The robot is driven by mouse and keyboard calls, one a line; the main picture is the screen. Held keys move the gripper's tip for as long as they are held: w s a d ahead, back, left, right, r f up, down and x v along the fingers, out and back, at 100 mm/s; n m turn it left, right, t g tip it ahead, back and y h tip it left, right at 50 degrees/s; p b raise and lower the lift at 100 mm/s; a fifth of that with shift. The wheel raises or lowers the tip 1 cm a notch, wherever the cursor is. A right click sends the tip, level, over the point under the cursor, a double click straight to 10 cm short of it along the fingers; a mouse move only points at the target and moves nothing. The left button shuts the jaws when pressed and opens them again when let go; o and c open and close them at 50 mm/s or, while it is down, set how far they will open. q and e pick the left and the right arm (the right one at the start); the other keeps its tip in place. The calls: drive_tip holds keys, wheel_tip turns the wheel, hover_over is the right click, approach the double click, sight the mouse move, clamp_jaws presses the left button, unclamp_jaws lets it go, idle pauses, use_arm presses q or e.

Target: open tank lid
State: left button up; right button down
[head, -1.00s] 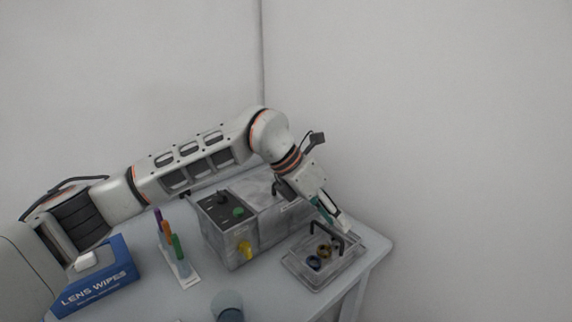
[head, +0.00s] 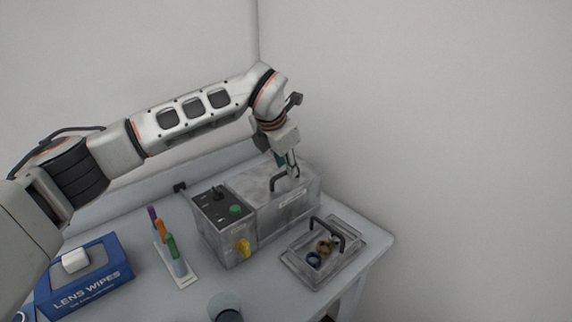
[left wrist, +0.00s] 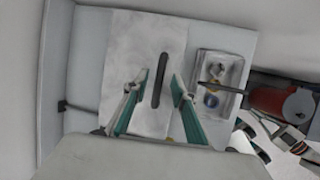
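The tank (head: 285,217) is a grey metal box at the back of the table, with a flat lid (head: 246,184) and a black bar handle (head: 277,180) on top. My left gripper (head: 288,169) is over the tank at the handle, pointing down. In the left wrist view the lid (left wrist: 124,55) fills the middle. The handle (left wrist: 160,70) runs between the two green-faced fingers of the left gripper (left wrist: 159,84), which are apart with gaps on both sides. The lid looks shut. My right gripper is not seen.
A clear basket with a black handle (head: 328,229) holds small rings on a tray right of the tank. A control panel with a green button (head: 236,209) and yellow tap (head: 243,247) adjoin the tank.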

use_arm(q)
drive_tip(key=shift+w+f, duration=0.2)
drive_tip(key=shift+f, duration=0.2)
clamp_jaws()
drive_tip(key=shift+r, duration=0.15)
